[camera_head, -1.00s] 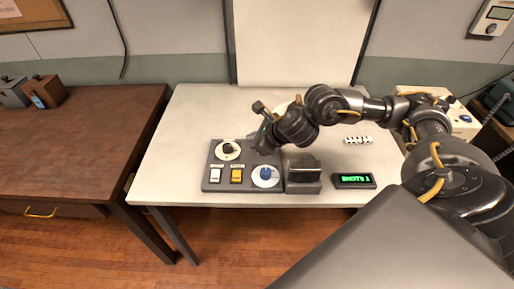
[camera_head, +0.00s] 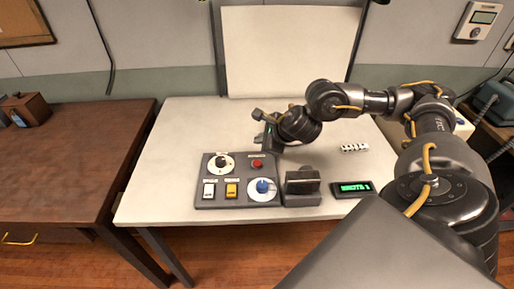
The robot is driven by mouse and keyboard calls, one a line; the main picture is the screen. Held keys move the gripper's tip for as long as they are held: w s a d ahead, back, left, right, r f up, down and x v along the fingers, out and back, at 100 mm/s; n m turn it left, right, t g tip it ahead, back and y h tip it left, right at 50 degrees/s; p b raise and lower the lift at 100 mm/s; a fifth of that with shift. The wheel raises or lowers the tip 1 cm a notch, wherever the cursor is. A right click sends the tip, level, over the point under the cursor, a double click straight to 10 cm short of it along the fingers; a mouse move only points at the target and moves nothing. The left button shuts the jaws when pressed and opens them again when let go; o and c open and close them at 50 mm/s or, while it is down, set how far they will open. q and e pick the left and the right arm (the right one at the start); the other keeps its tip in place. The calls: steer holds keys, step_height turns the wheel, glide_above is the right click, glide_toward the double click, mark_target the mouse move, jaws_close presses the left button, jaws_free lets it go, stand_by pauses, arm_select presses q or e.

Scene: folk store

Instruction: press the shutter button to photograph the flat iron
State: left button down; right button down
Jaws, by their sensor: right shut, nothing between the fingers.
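A grey control panel (camera_head: 236,203) lies on the white table. It has a red button (camera_head: 257,163) at top right, a black knob (camera_head: 221,161), a white switch (camera_head: 208,190), a yellow switch (camera_head: 231,190) and a blue knob (camera_head: 263,186). My right gripper (camera_head: 268,147) is shut and empty, just behind and right of the red button, apparently clear of it. A small display (camera_head: 353,188) shows green text that looks like "SHOTS 1". I cannot make out the flat iron; my right arm covers part of the table behind the panel. My left gripper is out of view.
A dark block-shaped device (camera_head: 302,187) stands right of the panel. Small white pieces (camera_head: 354,147) lie behind the display. A white backdrop (camera_head: 289,50) stands at the table's back. A dark wooden desk (camera_head: 75,150) is at left. The white table's left part is clear.

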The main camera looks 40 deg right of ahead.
steer(key=b, duration=0.5)
glide_above(260, 164)
step_height(260, 164, down, 6)
steer(key=shift+f, duration=0.15)
steer(key=shift+f+b, duration=0.5)
steer(key=shift+f, duration=0.05)
stand_by(1.1)
steer(key=shift+a+f+b, duration=0.1)
steer(key=shift+f+b, duration=0.3)
steer(key=shift+b, duration=0.05)
steer(key=shift+s+f+b, duration=0.1)
steer(key=shift+f+b, duration=0.4)
steer(key=shift+b, duration=0.1)
stand_by(0.6)
steer(key=shift+r, duration=0.1)
steer(key=shift+r+p, duration=0.75)
steer(key=shift+r, duration=0.05)
steer(key=shift+r, duration=0.1)
steer(key=shift+r+p, duration=2.05)
steer(key=shift+r, duration=0.35)
